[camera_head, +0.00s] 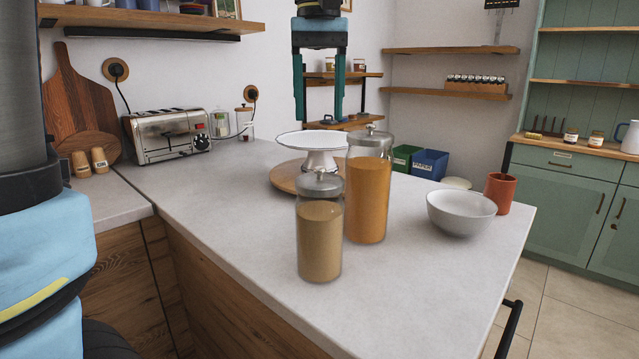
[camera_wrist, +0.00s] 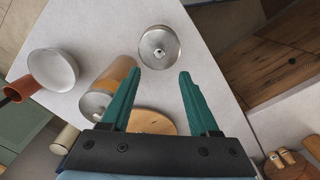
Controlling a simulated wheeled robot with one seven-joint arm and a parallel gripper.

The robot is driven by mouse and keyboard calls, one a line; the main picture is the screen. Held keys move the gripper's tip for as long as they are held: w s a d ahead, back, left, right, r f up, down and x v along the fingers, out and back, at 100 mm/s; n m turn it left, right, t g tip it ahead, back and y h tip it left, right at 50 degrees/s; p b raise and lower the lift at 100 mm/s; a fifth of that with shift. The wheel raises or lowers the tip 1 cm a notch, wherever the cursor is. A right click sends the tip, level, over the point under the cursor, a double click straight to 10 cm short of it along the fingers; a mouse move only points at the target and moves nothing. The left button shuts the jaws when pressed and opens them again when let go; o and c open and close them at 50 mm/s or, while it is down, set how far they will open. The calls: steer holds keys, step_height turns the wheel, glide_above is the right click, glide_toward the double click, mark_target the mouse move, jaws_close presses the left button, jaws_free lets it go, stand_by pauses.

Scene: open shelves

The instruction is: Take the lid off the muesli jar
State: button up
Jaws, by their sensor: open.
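Two lidded glass jars stand upright on the counter, with no readable label on either, so I cannot tell from markings which holds muesli. The shorter jar (camera_head: 320,240) has tan contents and a grey knobbed lid (camera_head: 320,183); this lid also shows from above in the wrist view (camera_wrist: 158,46). The taller jar (camera_head: 368,195) has orange contents and its own lid (camera_head: 370,137); it lies to the left in the wrist view (camera_wrist: 113,80). Both lids are on. My gripper (camera_head: 319,118) is open and empty, pointing down above the jars, its fingertips apart from both lids.
A white cake stand (camera_head: 312,141) on a round wooden board (camera_head: 285,178) stands behind the jars. A white bowl (camera_head: 461,214) and a red mug (camera_head: 500,192) are at the right. A toaster (camera_head: 168,135) is at the back left. The counter front is clear.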

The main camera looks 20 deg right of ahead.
mark_target(319, 168)
step_height(319, 168, down, 10)
steer(key=shift+s+r+p, duration=0.1)
steer(key=shift+r+p, duration=0.05)
steer(key=shift+p, duration=0.55)
steer(key=shift+c, duration=0.3)
jaws_close()
